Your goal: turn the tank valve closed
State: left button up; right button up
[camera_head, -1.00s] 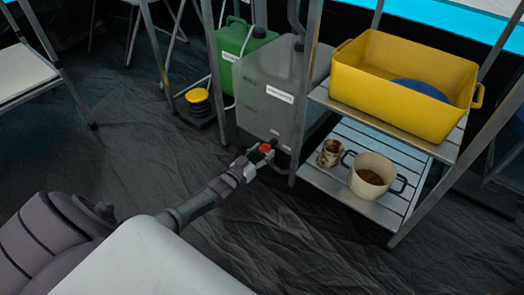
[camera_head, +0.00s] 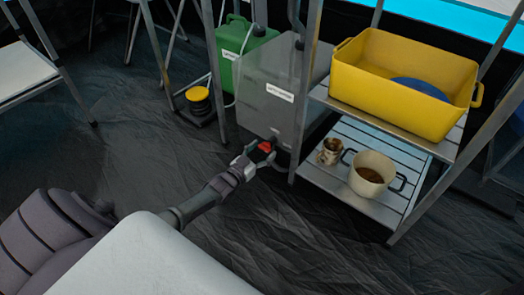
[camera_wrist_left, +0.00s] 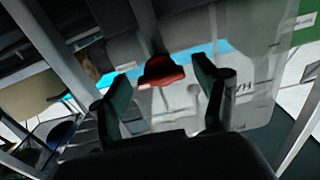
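The tank (camera_head: 272,100) is a grey translucent canister with a white label, standing on the floor left of the shelf. Its red valve handle (camera_head: 265,146) sits low on its front. In the left wrist view the red valve handle (camera_wrist_left: 162,71) is just beyond and between the fingertips, with a clear gap on both sides. My left gripper (camera_head: 257,160) is open and empty in front of the valve; its two spread fingers also show in the left wrist view (camera_wrist_left: 160,90). My right gripper is not in view.
A metal shelf (camera_head: 352,188) stands right of the tank, its leg close to the gripper. It holds a yellow tub (camera_head: 400,95), a cream pot (camera_head: 370,172) and a small jar (camera_head: 330,151). A green canister (camera_head: 237,45) stands behind. The floor in front is clear.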

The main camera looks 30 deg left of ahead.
pick_arm(q)
jog(key=s+a, duration=0.1)
jog(key=s, duration=1.1)
dwell(0.5)
